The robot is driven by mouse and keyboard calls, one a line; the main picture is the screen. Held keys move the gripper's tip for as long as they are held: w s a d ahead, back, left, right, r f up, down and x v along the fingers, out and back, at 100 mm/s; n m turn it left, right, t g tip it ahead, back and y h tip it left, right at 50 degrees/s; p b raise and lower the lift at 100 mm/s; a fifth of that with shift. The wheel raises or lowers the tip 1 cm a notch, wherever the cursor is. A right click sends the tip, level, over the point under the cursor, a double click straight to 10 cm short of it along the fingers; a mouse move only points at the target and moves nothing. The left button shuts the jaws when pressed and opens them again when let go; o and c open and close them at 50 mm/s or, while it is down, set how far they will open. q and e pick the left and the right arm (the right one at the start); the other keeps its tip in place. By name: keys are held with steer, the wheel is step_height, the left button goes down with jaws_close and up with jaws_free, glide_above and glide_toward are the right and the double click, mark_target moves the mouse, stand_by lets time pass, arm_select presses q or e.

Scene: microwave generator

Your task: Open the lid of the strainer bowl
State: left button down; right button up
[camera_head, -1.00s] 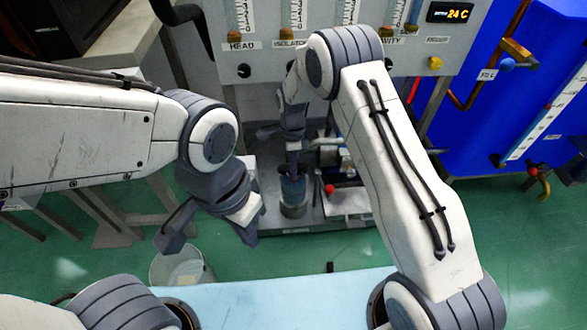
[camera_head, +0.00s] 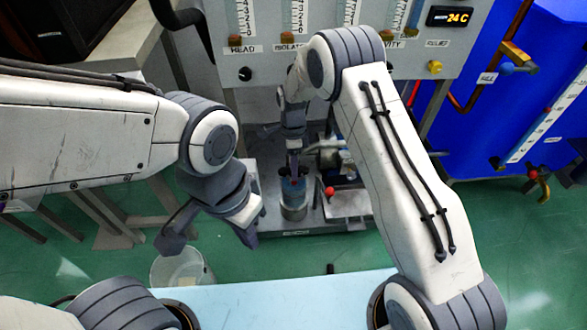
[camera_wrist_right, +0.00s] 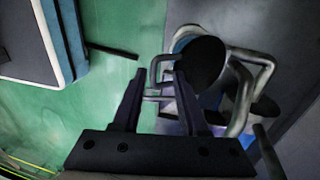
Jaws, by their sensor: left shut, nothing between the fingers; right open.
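The strainer bowl (camera_head: 293,205) is a small upright cylinder with a blue top on the metal base under the gauge panel. In the right wrist view its lid (camera_wrist_right: 203,62) is a dark round disc with some blue at its edge, apparently closed. A grey bent handle (camera_wrist_right: 154,72) sticks out beside the disc. My right gripper (camera_wrist_right: 160,74) is open, its fingertips on either side of this handle; contact cannot be told. In the head view its fingers are partly hidden above the bowl. My left gripper (camera_head: 208,242) is shut and empty, left of the bowl and apart from it.
Metal pipes (camera_wrist_right: 245,90) run close beside the lid. A red knob (camera_head: 329,191) stands right of the bowl. The gauge panel (camera_head: 290,70) is behind, a blue tank (camera_head: 480,120) at right. A clear bucket (camera_head: 180,268) is on the green floor below my left gripper.

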step_height(320, 180, up, 9)
steer(key=w+p, duration=0.1)
steer(key=p, duration=0.2)
steer(key=shift+w+r, duration=0.15)
steer(key=shift+w, duration=0.2)
steer(key=shift+t, duration=0.9)
steer(key=s+f, duration=0.1)
steer(key=f, duration=0.2)
steer(key=s+f+p, duration=0.1)
steer(key=f, duration=0.3)
steer(key=s+f+p, duration=0.1)
steer(key=f, duration=0.2)
steer(key=shift+s+d+f, duration=0.1)
steer(key=shift+d+f, duration=0.05)
steer(key=shift+d, duration=0.1)
jaws_close()
stand_by(0.4)
